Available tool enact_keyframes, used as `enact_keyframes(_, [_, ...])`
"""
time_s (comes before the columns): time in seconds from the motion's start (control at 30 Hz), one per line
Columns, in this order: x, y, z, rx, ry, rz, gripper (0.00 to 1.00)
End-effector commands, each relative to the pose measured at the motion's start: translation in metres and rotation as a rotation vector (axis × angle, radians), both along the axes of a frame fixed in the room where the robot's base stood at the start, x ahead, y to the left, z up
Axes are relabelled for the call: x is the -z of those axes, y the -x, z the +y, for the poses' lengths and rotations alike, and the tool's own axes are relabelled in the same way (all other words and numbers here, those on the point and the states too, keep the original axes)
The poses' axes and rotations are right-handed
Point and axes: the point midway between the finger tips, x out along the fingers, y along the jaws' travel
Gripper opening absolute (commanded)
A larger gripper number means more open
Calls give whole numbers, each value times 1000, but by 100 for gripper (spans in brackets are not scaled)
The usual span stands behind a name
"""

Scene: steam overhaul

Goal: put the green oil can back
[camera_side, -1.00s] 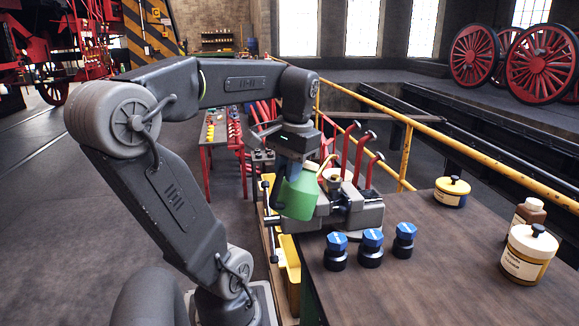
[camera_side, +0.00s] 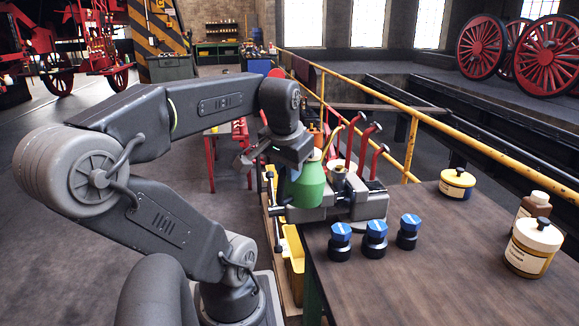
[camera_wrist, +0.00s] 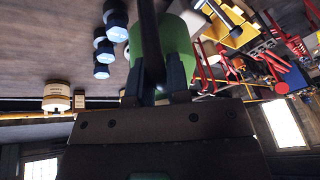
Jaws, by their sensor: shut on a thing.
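The green oil can (camera_side: 308,188) has a conical body and a thin brass spout that rises to the right. My gripper (camera_side: 291,172) is shut on it, at its left side in the side view. The can is close to upright, in front of the grey vise (camera_side: 352,200) at the bench's left end. I cannot tell whether its base touches anything. In the wrist view the can (camera_wrist: 178,36) sits between the fingers of my gripper (camera_wrist: 158,82), and a dark finger hides part of it.
Several blue-topped black jars (camera_side: 375,240) stand near the bench's front left. A yellow-banded tin (camera_side: 457,184), a brown bottle (camera_side: 533,206) and a cream tin (camera_side: 533,248) stand at right. Red levers (camera_side: 368,150) rise behind the vise. The wooden bench (camera_side: 440,265) is clear in its middle.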

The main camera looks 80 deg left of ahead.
Motion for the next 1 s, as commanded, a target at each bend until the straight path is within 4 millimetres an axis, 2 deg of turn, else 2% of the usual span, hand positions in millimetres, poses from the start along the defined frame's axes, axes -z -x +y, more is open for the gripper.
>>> enact_keyframes(0.33, [-2,-2,1,2,-1,-2,0])
enact_keyframes(0.47, [-9,-12,9,14,0,-5,0])
enact_keyframes(0.57, [-20,-30,22,35,0,-10,0])
enact_keyframes(0.67, [-31,-56,40,63,-1,-18,0])
enact_keyframes(0.83, [-44,-110,69,111,0,-35,0])
enact_keyframes(1.0, [-46,-169,93,160,0,-51,0])
